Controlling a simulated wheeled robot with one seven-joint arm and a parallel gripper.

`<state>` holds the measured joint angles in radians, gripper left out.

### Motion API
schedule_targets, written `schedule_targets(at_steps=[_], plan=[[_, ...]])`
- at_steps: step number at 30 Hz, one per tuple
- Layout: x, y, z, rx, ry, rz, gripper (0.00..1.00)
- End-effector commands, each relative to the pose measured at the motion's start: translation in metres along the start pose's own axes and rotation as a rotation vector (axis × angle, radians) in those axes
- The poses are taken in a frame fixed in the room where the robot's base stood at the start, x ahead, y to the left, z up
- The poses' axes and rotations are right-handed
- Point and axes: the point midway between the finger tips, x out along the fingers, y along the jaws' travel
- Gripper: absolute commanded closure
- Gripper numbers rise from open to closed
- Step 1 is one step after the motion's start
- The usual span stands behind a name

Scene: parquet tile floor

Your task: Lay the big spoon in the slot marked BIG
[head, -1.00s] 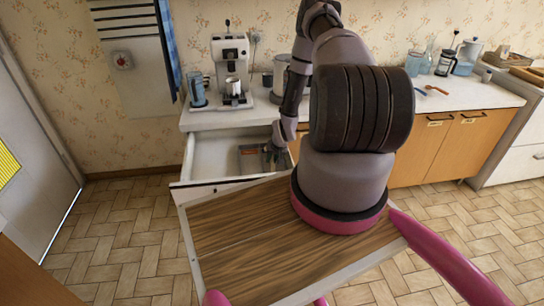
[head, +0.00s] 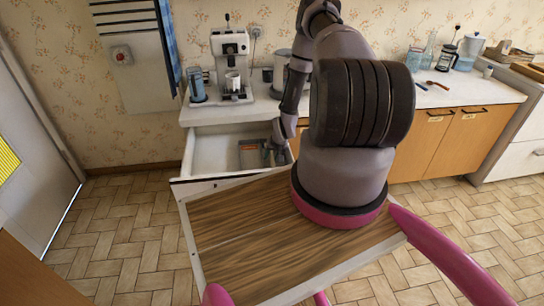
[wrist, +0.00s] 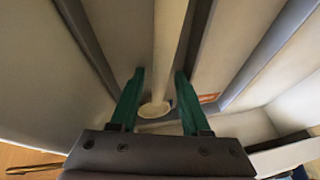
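My gripper (head: 274,158) reaches down into the open drawer (head: 208,150). In the wrist view its two green fingers (wrist: 160,80) stand apart. A pale oval (wrist: 155,109), which looks like a spoon bowl, shows between them near the left finger. I cannot tell whether the long pale strip above it (wrist: 168,40) is its handle or a divider. A grey tray (head: 243,160) lies in the drawer, with an orange label (head: 249,147). An orange mark also shows right of the fingers in the wrist view (wrist: 208,97). No lettering is readable.
A blue utensil (head: 421,86) and a red one (head: 438,85) lie farther right on the counter. The drawer walls surround my gripper closely.

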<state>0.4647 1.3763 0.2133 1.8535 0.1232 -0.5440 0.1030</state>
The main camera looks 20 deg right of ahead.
Motion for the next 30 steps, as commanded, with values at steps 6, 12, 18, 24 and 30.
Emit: schedule_targets(at_steps=[6, 12, 18, 24, 30], plan=[[0.0, 0.001, 0.0, 0.001, 0.0, 0.002, 0.42], [-0.003, 0.002, 0.0, 0.001, -0.001, 0.003, 0.42], [-0.033, 0.001, -0.001, 0.0, 0.0, 0.002, 0.42], [-0.074, 0.0, -0.001, 0.0, 0.001, 0.001, 0.42], [-0.101, 0.0, -0.001, 0.0, 0.001, 0.0, 0.42]])
